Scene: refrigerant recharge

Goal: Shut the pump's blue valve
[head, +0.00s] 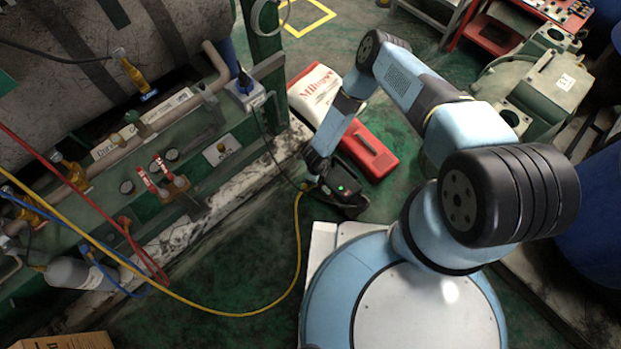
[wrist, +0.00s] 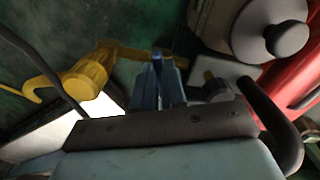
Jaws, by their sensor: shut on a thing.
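The pump stands on the floor in the head view, with a dark end (head: 346,187) bearing a small green light. In the wrist view, part of the pump's grey and red body (wrist: 272,35) shows at upper right. My gripper (head: 314,179) reaches down at the pump's near left end. In the wrist view, its blue fingers (wrist: 159,66) are closed together at the brass-coloured fitting, where the blue valve sits. The fingers and wrist mostly hide the valve, so its turn angle cannot be told. A yellow hose fitting (wrist: 86,76) is just left of the fingers.
A yellow hose (head: 299,250) runs from the pump across the floor to the left. A pipe rack with red-handled valves (head: 158,172) and a large tank (head: 120,45) stand at left.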

